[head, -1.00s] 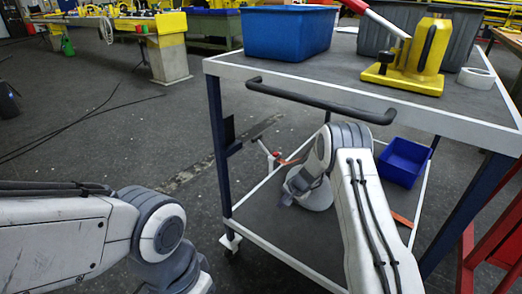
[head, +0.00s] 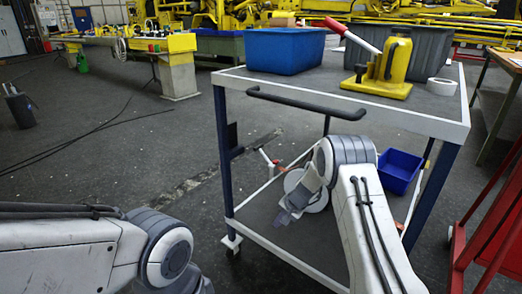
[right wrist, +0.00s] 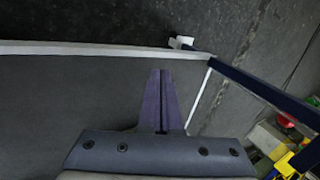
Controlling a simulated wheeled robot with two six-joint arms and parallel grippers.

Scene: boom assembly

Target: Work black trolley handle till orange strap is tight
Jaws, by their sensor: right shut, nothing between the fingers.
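The black handle (head: 305,105) is a bar along the near edge of the trolley's top (head: 345,112). My right arm passes below it, and the right gripper (head: 285,216) is over the lower shelf (head: 265,210), apart from the handle. In the right wrist view the fingers (right wrist: 161,75) are together with nothing between them, above the grey shelf. A small orange strip (head: 399,226) shows at the right of the lower shelf, partly behind my arm; I cannot tell whether it is the strap or whether it is tight. My left gripper is out of view.
The top holds a blue bin (head: 284,52), a grey bin (head: 425,52), a yellow jack (head: 392,68) with a red-and-white lever, and a tape roll (head: 441,86). A small blue bin (head: 399,170) is on the lower shelf. A red frame (head: 492,218) stands right.

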